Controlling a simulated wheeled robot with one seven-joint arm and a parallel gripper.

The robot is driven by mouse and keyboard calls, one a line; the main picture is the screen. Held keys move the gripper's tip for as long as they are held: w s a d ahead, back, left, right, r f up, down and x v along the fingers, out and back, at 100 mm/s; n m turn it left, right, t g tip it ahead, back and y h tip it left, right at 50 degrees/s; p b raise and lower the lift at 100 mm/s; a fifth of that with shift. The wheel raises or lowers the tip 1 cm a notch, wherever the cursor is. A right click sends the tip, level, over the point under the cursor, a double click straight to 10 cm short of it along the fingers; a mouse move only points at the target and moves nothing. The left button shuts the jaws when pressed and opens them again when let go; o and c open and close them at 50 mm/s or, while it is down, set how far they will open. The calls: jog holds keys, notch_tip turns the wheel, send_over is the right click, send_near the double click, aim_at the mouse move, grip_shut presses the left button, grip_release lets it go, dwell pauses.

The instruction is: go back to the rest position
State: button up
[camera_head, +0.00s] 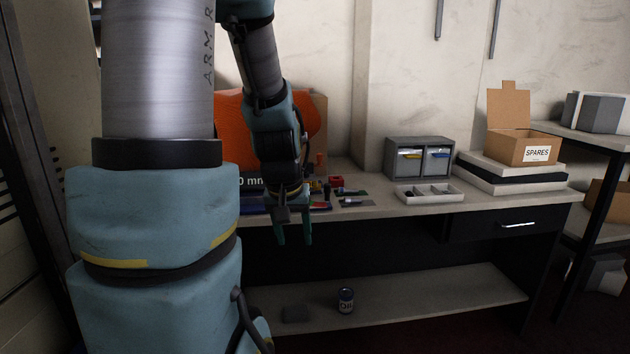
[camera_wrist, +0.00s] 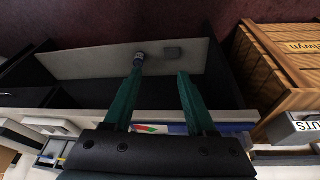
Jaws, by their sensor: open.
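My gripper (camera_head: 293,232) hangs in front of the table's front edge, fingers pointing down, apart from the table (camera_head: 385,208). In the wrist view its two green fingers (camera_wrist: 157,95) are spread with nothing between them that they hold. Beyond the fingertips, the wrist view shows the lower shelf (camera_wrist: 100,62), with a small can (camera_wrist: 139,58) and a grey block (camera_wrist: 173,53) on it. The can also shows in the head view (camera_head: 346,300). My arm hides the left part of the table.
On the tabletop are small coloured parts (camera_head: 337,182), a grey drawer unit (camera_head: 419,157), a white divided tray (camera_head: 428,191) and a SPARES box (camera_head: 523,148) on stacked slabs. An orange object (camera_head: 232,125) stands behind my arm. A wooden crate (camera_wrist: 285,65) is at right in the wrist view.

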jog(key=s+a+f+g, duration=0.1)
jog(key=s+a+g, duration=0.1)
jog(key=s, duration=0.5)
notch_tip(320, 180, up, 15)
jog(key=p, duration=1.5)
jog(key=shift+a+y, duration=0.15)
jog(key=shift+y, duration=0.15)
